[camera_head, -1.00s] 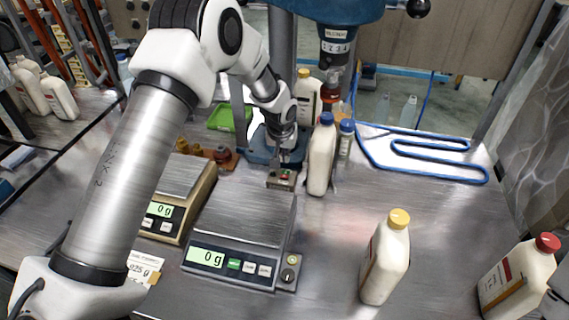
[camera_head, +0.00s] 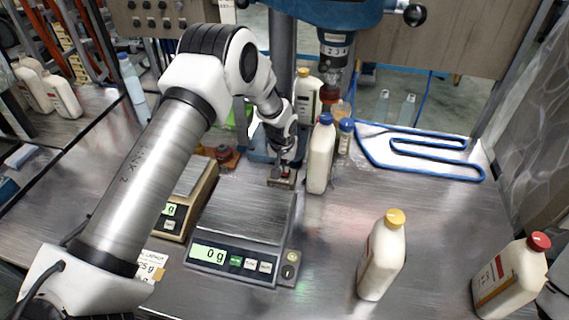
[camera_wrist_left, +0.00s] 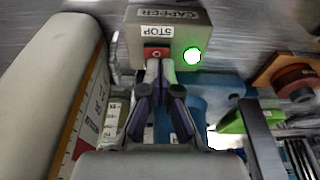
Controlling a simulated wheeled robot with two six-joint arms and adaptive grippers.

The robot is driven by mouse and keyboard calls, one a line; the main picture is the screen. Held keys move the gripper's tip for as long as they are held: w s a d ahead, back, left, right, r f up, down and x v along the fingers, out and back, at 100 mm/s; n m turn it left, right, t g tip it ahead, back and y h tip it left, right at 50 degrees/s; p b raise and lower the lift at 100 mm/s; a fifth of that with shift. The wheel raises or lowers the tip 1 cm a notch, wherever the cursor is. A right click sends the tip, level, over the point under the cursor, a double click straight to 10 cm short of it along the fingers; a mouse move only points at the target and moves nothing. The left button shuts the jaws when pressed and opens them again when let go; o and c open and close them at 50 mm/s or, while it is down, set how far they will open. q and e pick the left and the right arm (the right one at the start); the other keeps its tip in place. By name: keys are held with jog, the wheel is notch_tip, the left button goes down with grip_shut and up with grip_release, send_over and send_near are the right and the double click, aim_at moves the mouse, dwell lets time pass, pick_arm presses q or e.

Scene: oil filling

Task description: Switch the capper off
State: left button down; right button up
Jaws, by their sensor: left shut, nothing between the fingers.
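The capper's switch box (camera_head: 275,182) is a small metal box on the bench behind the larger scale. In the left wrist view the box (camera_wrist_left: 205,38) carries the words CAPPER and STOP, a red button (camera_wrist_left: 151,53) marked O and a green button (camera_wrist_left: 192,56) that glows. My left gripper (camera_head: 284,168) is shut and empty over the box. In the left wrist view its fingertips (camera_wrist_left: 160,68) are at the red button's lower edge; I cannot tell whether they touch it. The blue capper (camera_head: 335,14) stands behind, at the top. My right gripper is not in view.
A white bottle with a blue cap (camera_head: 320,155) stands close right of the box. The larger scale (camera_head: 240,215) is in front of it. A yellow-capped bottle (camera_head: 381,258) and a red-capped bottle (camera_head: 510,278) stand front right.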

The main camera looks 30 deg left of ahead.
aim_at(283, 175)
pick_arm(q)
jog(key=shift+s, duration=0.15)
jog(key=shift+s+d+p, duration=0.15)
jog(key=shift+s+p, duration=0.25)
jog(key=shift+s, duration=0.2)
jog(key=shift+r+p, duration=0.35)
jog(key=v, duration=0.1)
jog(key=p+v, duration=0.2)
jog(key=shift+w+r, duration=0.25)
jog(key=s+d+r+b, duration=0.1)
jog(key=s+r+b, duration=0.2)
jog(key=r, duration=0.6)
jog(key=shift+s, duration=0.85)
